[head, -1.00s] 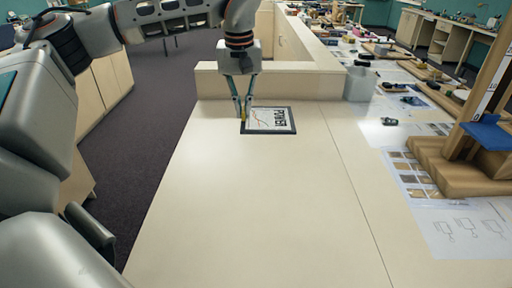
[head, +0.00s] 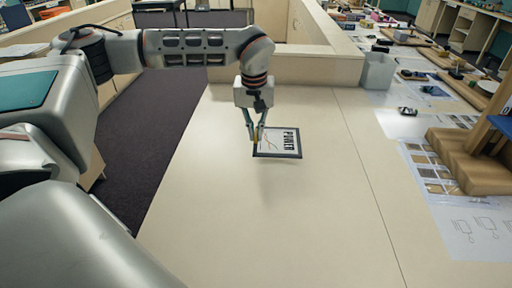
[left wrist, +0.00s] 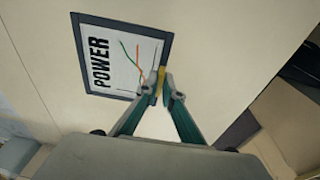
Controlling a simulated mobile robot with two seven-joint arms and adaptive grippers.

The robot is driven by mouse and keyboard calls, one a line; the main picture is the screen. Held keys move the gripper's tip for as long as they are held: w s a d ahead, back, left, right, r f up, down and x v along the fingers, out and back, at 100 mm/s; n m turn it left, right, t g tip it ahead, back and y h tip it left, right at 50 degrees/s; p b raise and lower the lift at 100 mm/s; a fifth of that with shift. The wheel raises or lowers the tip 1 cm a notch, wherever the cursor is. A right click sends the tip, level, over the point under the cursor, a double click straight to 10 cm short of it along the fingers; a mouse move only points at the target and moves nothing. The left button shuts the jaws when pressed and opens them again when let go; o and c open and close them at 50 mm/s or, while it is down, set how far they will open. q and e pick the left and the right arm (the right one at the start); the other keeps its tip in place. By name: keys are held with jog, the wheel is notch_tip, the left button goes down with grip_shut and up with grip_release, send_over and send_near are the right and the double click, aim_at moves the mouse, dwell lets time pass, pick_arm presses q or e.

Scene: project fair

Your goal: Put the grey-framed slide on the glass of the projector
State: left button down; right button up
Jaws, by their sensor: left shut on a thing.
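The grey-framed slide (head: 279,143) has a white face with the word POWER and coloured graph lines. It also shows in the left wrist view (left wrist: 119,57). My left gripper (head: 256,138) is shut on a small yellow tab (left wrist: 161,78) at the slide's edge. The slide is roughly level and appears to hang a little above the pale counter, with a soft shadow below it. No projector can be made out in these views. My right gripper is not in view.
The pale counter (head: 290,220) is bare in front of the slide. A low wooden wall (head: 290,68) edges its back. Sheets of paper and a wooden stand (head: 468,168) occupy the right side.

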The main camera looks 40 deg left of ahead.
aim_at(256, 146)
pick_arm(q)
jog(key=shift+f, duration=2.7)
jog(key=shift+f, duration=0.15)
jog(key=c, duration=2.2)
grip_release()
